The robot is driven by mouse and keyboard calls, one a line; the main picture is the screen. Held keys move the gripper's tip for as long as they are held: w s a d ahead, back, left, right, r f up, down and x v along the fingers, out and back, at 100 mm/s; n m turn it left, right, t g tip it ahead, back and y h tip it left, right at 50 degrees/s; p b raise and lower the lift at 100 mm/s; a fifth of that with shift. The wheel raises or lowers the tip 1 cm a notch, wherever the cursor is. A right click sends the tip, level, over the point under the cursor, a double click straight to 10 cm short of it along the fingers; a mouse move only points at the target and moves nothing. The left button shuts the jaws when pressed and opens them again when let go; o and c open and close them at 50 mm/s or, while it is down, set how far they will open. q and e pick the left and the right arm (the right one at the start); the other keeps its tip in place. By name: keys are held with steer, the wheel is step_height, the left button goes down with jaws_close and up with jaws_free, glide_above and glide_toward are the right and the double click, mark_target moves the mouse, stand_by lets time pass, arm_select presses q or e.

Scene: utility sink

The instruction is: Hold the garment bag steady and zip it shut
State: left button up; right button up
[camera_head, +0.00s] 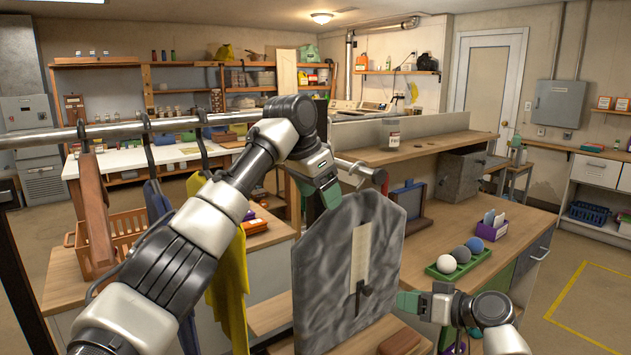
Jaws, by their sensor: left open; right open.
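The garment bag (325,265) is a grey, mottled upright panel with a rounded top in the middle of the head view. A pale strip (360,245) runs down its front, with a dark pull (363,291) at the strip's lower end. My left gripper (328,192) is open at the bag's top edge, pointing down; I cannot tell whether it touches the bag. My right gripper (410,303) is open beside the bag's lower right edge, to the right of the pull and apart from it. Part of the bag's left side is close to my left forearm.
A metal rail (100,129) with hooks carries hanging garments, one yellow (232,285), at left. An orange crate (125,232) stands behind them. A green tray (462,268) with several balls sits right of the bag. A brown block (400,343) lies below it. Floor at far right is clear.

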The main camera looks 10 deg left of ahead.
mark_target(330, 221)
arm_select(q)
steer(key=x, duration=0.8)
steer(key=shift+w+f, duration=0.15)
steer(key=shift+f, duration=0.05)
